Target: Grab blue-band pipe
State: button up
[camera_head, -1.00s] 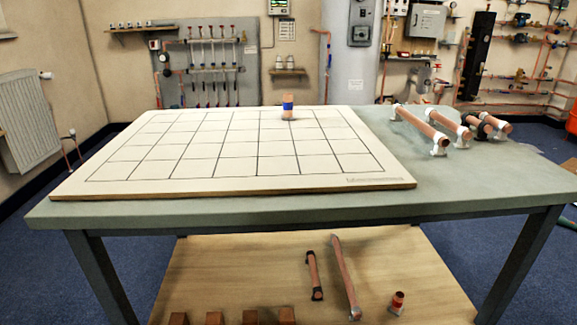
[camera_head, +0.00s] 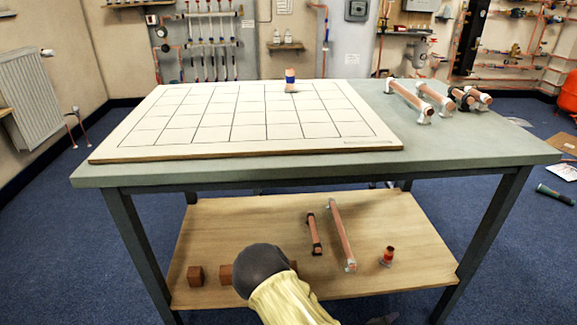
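The blue-band pipe (camera_head: 290,76) is a short copper piece with a blue band around it. It stands upright near the far edge of the white gridded board (camera_head: 130,152), right of the board's middle. Nothing touches its sides. A dark rounded part and a pale yellow part, which look like my arm, show at the bottom of the view, far below and in front of the pipe. My gripper's fingers cannot be made out.
The board lies on a grey-green table (camera_head: 450,152). Copper pipes on white fittings (camera_head: 410,98) lie at the table's right. The lower wooden shelf (camera_head: 420,230) holds a black-ended pipe (camera_head: 314,234), a long pipe (camera_head: 341,235), a red-banded piece (camera_head: 387,256) and brown blocks (camera_head: 195,276).

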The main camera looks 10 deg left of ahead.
jog(key=s+r+m+g+y+p, duration=0.2)
jog(key=r+m, duration=0.5)
jog(key=r, duration=0.4)
jog(key=s+a+r+m+g+y+p, duration=0.1)
jog(key=s+r+m+g+y+p, duration=0.2)
jog(key=r+m+p, duration=0.3)
jog(key=s+a+r+m+g+y+p, duration=0.1)
jog(key=s+r+m+g+y+p, duration=0.1)
jog(key=r+m, duration=0.6)
notch_tip(320, 180, up, 8)
jog(key=s+g+p, duration=0.1)
jog(key=s+p, duration=0.1)
jog(key=s, duration=0.1)
jog(key=shift+f+y+p, duration=0.15)
jog(key=shift+y+p, duration=0.15)
jog(key=shift+p, duration=0.1)
jog(key=shift+w+a, duration=0.1)
jog(key=shift+c, duration=0.2)
jog(key=shift+c, duration=1.1)
